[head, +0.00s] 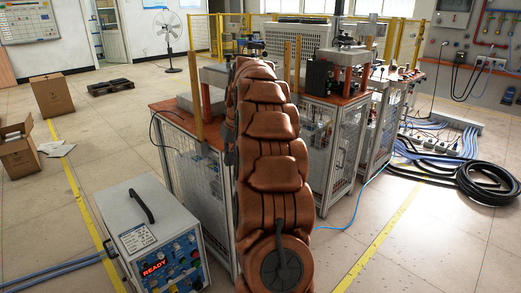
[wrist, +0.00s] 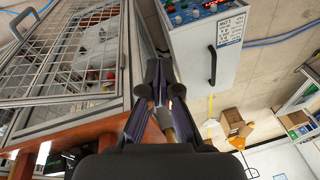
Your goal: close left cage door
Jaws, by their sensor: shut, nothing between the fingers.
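The left cage (head: 190,168) is a grey mesh enclosure under a wooden top, in the head view left of my arm. My arm covers part of it. My arm hides the gripper in the head view.
A heater unit (head: 155,235) with a READY display and black handle stands in front of the left cage. Another mesh cage (head: 345,150) stands right of my arm. Cardboard boxes (head: 20,150) sit far left. Hoses (head: 485,182) lie on the right floor. Left floor is mostly clear.

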